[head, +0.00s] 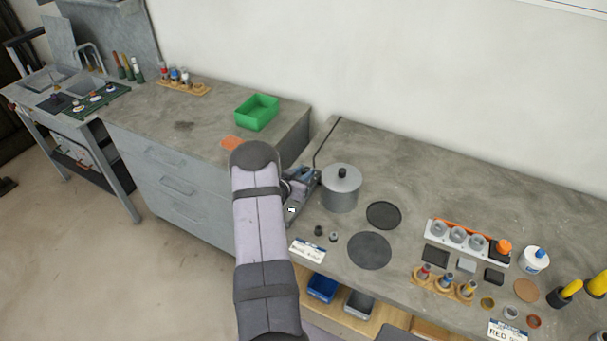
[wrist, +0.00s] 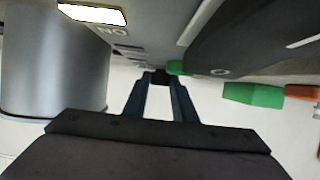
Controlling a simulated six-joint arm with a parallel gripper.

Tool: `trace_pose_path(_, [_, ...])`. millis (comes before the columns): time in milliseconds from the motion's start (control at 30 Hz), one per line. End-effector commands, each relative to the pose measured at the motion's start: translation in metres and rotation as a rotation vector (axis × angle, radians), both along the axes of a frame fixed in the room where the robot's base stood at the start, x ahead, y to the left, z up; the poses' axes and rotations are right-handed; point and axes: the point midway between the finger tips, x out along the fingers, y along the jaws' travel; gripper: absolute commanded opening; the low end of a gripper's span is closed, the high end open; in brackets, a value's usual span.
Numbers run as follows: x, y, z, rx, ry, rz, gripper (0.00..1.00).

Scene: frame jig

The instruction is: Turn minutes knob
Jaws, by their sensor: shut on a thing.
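In the wrist view my gripper (wrist: 160,80) reaches forward, its two fingers closing on a small dark knob (wrist: 161,77), which I take to be the minutes knob. The fingers cover much of it, and its markings do not show. A grey panel (wrist: 135,45) with the letters NO and a lit white display (wrist: 92,13) lies along the top of this view. In the head view my gripper (head: 304,178) is low over the counter, just left of the grey pot. My arm hides most of the device there, and the knob cannot be made out.
The lidded grey pot (head: 341,190) stands close to the right of my gripper; it also fills the left of the wrist view (wrist: 52,60). A green bin (head: 257,112) and an orange square (head: 233,143) are on the left counter. Two dark discs (head: 369,250) lie right of the pot.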

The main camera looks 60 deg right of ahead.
Motion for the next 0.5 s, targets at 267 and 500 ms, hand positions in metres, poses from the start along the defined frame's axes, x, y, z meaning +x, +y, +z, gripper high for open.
trace_pose_path(267, [0.0001,-0.0008,0.0015,-0.003,-0.002,0.0,0.43])
trace_pose_path(500, [0.0003,0.0008,0.001,-0.001,-0.001,0.001,0.43])
